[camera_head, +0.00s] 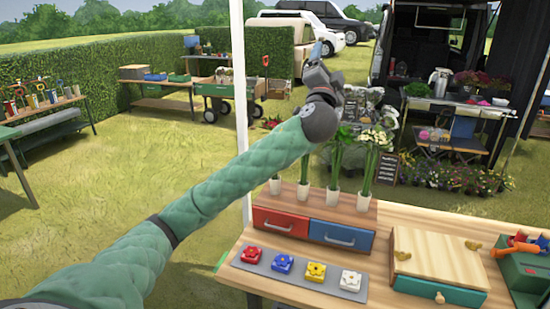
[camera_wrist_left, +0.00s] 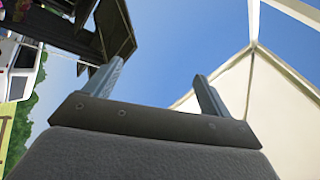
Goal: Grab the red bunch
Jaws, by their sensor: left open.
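My left arm reaches across the head view, and its gripper (camera_head: 318,50) is raised high above the wooden table (camera_head: 225,262). In the left wrist view the two fingers (camera_wrist_left: 158,72) are apart with nothing between them, against sky and a canopy. The tops of the two left vases (camera_head: 303,193) are hidden behind my arm. I cannot make out a red bunch in any vase.
Red (camera_head: 280,221) and blue (camera_head: 342,236) drawers sit under the vases. A grey strip (camera_head: 306,278) in front carries red, blue, yellow and white flower-marked blocks. A wooden box (camera_head: 440,259) and a green toolbox (camera_head: 522,272) stand at right. A white pole (camera_head: 239,100) rises at left.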

